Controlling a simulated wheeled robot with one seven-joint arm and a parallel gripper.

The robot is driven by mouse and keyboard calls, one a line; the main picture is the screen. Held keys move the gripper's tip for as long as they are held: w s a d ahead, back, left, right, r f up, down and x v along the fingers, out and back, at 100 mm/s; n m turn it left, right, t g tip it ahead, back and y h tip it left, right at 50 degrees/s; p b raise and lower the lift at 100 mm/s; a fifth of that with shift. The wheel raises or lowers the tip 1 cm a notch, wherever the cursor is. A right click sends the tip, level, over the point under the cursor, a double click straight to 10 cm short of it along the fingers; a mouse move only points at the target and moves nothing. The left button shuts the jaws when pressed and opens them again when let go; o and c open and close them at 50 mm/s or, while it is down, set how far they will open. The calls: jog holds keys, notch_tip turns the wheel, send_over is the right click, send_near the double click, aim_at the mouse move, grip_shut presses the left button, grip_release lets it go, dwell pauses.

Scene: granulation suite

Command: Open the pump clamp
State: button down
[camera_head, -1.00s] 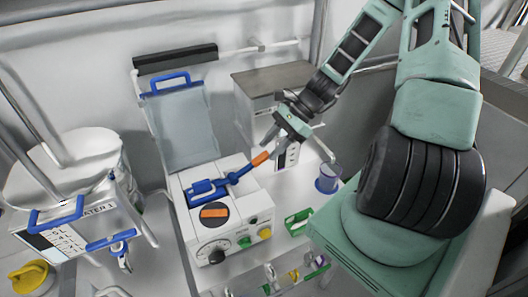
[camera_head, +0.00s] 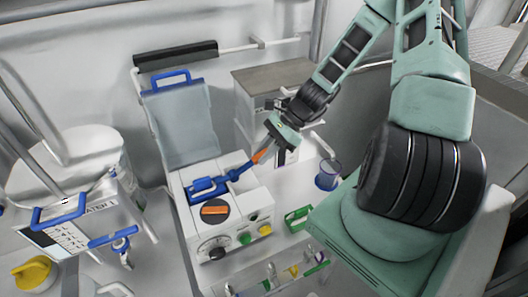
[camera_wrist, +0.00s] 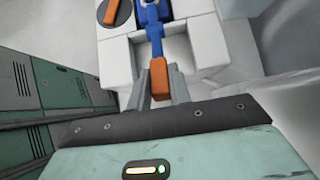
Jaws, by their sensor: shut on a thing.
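The pump (camera_head: 222,232) is a white box with a dark dial, green and yellow buttons and a round black part with an orange bar (camera_head: 214,211) on top. Its blue clamp (camera_head: 203,190) lies across the top, with a blue lever ending in an orange tip that points up and right. My gripper (camera_head: 264,150) is at that tip, right of the clamp. In the wrist view the orange tip (camera_wrist: 159,79) sits between my two grey fingers, and the lever (camera_wrist: 153,25) runs away from it onto the pump. My gripper is shut on the tip.
A blue-handled translucent container (camera_head: 180,125) stands behind the pump. A grey-topped box (camera_head: 275,80) is behind my gripper. A large white vessel (camera_head: 65,165) is at left.

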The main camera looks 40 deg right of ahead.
jog(key=shift+f, duration=0.1)
notch_tip(320, 180, down, 7)
jog(key=d+t+y+b, duration=0.1)
jog(key=t+y+b, duration=0.1)
jog(key=y+b, duration=0.4)
jog(key=shift+s+d+y+b, duration=0.15)
jog(key=shift+y+b, duration=0.15)
jog(key=shift+y, duration=0.3)
jog(key=c, duration=1.3)
grip_release()
jog(key=shift+b+v, duration=2.5)
jog(key=shift+v, duration=6.2)
